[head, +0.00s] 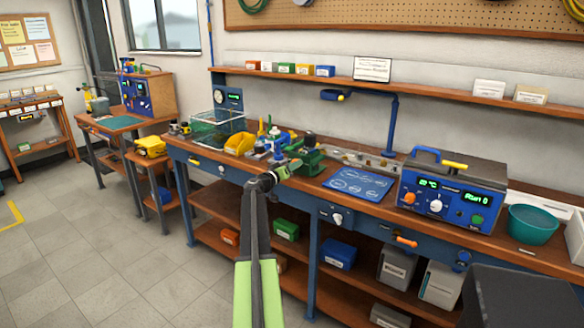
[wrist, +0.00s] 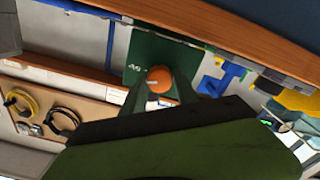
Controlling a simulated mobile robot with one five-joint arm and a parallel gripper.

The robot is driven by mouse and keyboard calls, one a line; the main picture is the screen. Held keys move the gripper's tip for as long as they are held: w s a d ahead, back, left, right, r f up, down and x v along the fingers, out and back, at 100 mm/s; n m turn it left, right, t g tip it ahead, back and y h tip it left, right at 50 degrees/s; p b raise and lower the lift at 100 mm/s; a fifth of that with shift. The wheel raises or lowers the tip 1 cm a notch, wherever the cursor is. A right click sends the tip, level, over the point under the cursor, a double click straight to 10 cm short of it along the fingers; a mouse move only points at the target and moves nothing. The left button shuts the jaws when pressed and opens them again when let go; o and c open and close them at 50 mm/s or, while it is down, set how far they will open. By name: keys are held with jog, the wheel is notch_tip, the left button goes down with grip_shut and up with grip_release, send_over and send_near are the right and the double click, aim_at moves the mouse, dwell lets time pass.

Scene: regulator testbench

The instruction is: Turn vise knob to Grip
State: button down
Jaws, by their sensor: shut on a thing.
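The green vise (head: 309,160) stands on the workbench near its front edge. My gripper (head: 284,172) reaches up to its front left side in the head view, where the knob cannot be made out. In the wrist view a round orange knob (wrist: 158,79) with a pale mark sits on a green plate (wrist: 147,53) with small white markings. The fingers of my gripper (wrist: 160,88) are on both sides of the knob and shut on it. The knob's lower part is hidden by my gripper, and I cannot read its setting.
A yellow bin (head: 239,144) and small bottles crowd the bench left of the vise. A blue mat (head: 358,183) and a blue-fronted instrument (head: 450,192) lie to the right. The wooden bench edge (wrist: 200,30) passes close by in the wrist view. The floor at left is clear.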

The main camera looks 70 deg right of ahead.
jog(key=shift+w+m, duration=0.15)
jog(key=shift+m, duration=1.75)
jog(key=c, duration=0.9)
grip_release()
jog(key=shift+c, duration=0.2)
jog(key=v, duration=1.7)
jog(key=shift+a, duration=0.3)
